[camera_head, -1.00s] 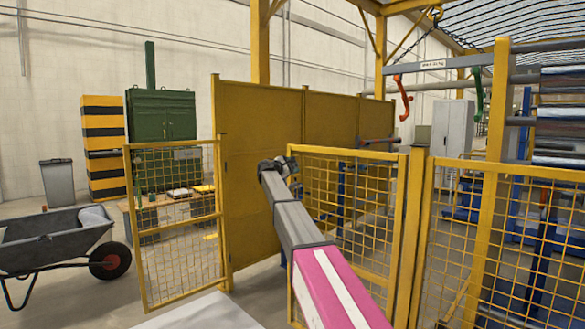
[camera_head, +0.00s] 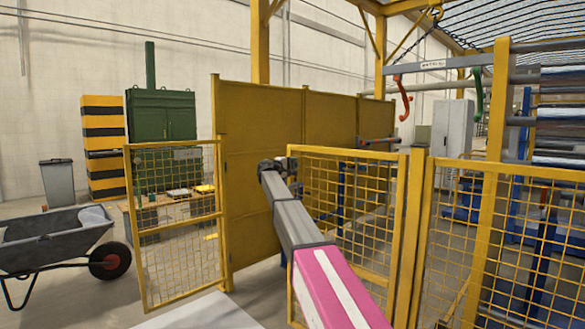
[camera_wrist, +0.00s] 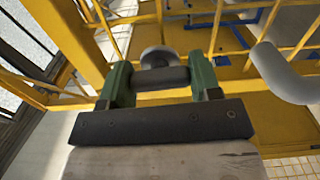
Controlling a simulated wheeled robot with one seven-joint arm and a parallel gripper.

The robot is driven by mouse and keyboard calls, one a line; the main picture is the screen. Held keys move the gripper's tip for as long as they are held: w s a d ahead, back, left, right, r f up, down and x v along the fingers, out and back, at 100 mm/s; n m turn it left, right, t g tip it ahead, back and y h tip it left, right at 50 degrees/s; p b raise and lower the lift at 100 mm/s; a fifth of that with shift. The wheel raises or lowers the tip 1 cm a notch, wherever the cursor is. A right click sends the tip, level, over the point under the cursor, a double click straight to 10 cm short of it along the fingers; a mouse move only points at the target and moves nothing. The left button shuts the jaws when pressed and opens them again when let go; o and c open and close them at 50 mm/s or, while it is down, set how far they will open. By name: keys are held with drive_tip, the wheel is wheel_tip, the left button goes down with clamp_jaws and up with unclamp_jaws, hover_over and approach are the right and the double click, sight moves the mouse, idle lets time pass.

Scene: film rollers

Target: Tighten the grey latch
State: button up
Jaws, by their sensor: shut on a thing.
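In the wrist view my gripper (camera_wrist: 160,84) has two green fingers shut on a grey cylindrical piece, which I take to be the grey latch (camera_wrist: 157,57). A round grey end of it shows just beyond the fingers, in front of yellow gate bars. How the piece is attached is hidden. In the head view my gripper (camera_head: 277,165) is small and dark, at the upper left corner of a yellow mesh panel (camera_head: 347,153). The latch cannot be made out there.
A curved grey bar (camera_wrist: 283,76) sticks out right of my gripper. A solid yellow panel (camera_head: 250,160) stands behind my gripper in the head view. An open mesh gate (camera_head: 176,226) and a wheelbarrow (camera_head: 55,240) are at the left. More mesh fence (camera_head: 505,235) stands right.

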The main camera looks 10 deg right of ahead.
idle(0.4)
drive_tip(key=o, duration=0.9)
drive_tip(key=v, duration=1)
drive_tip(key=shift+s+a, duration=0.25)
drive_tip(key=shift+a, duration=0.05)
